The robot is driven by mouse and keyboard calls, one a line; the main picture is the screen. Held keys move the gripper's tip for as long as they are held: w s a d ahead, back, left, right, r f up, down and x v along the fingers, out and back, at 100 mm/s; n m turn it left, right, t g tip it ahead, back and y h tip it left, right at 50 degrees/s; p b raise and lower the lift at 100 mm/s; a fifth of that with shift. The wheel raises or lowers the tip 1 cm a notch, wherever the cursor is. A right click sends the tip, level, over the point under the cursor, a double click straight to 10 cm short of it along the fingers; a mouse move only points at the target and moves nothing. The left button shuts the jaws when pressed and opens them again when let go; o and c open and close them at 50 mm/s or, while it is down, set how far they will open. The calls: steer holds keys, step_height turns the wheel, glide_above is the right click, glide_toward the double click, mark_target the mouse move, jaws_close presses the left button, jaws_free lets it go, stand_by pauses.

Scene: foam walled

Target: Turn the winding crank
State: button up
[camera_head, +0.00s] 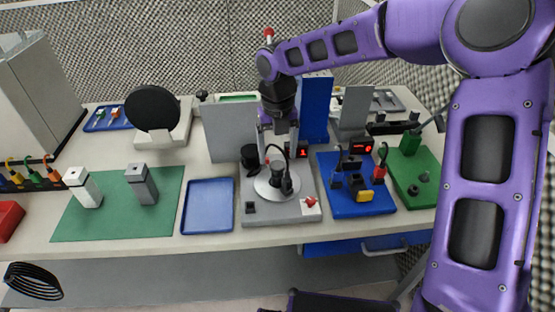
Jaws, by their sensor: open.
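A grey station base (268,213) stands near the front edge of the bench, right of the blue tray. On it is a round pale disc (268,190) with dark upright parts (288,185); one of these looks like the winding crank, but I cannot tell for sure. A black spool-like cylinder (250,157) stands at the disc's back left, and a small red knob (310,202) is at the front right. My gripper (278,150) is open, pointing down above the disc. Its fingertips partly overlap the dark parts in the picture; contact cannot be told.
Left are an empty blue tray (208,206) and a green mat (85,218) with white and grey blocks. Right are a blue board (343,208) with small parts and a green board (428,165). Tall blue (316,108) and grey panels (228,132) stand behind the station.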

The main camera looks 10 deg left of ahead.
mark_target(278, 165)
steer(key=shift+f, duration=1.55)
jaws_close()
